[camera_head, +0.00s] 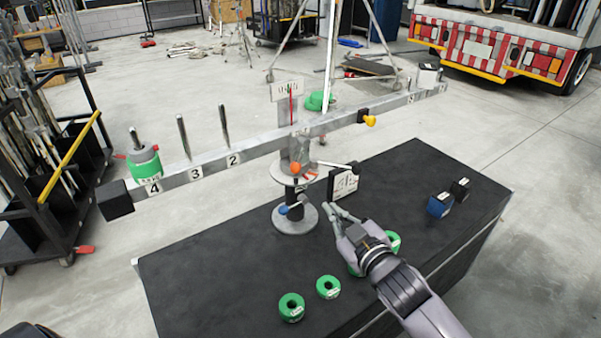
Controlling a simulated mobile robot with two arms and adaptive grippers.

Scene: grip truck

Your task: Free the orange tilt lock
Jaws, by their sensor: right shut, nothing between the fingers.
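A metal balance beam (270,145) stands on a round-based column (296,219) on a black table. It tilts, with its left end lower. The orange tilt lock (296,168) shows as a round knob on the column, just below the beam's middle. A blue knob (284,211) is lower on the column. My right gripper (334,213) is shut and empty, just right of the column's base and below the orange knob, apart from it. It partly hides a green weight (394,242). My left gripper is not in view.
A green weight (145,165) sits on the beam's peg at mark 4. Loose green weights (291,307) lie at the table's front. Blue (440,205) and black blocks lie at the right.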

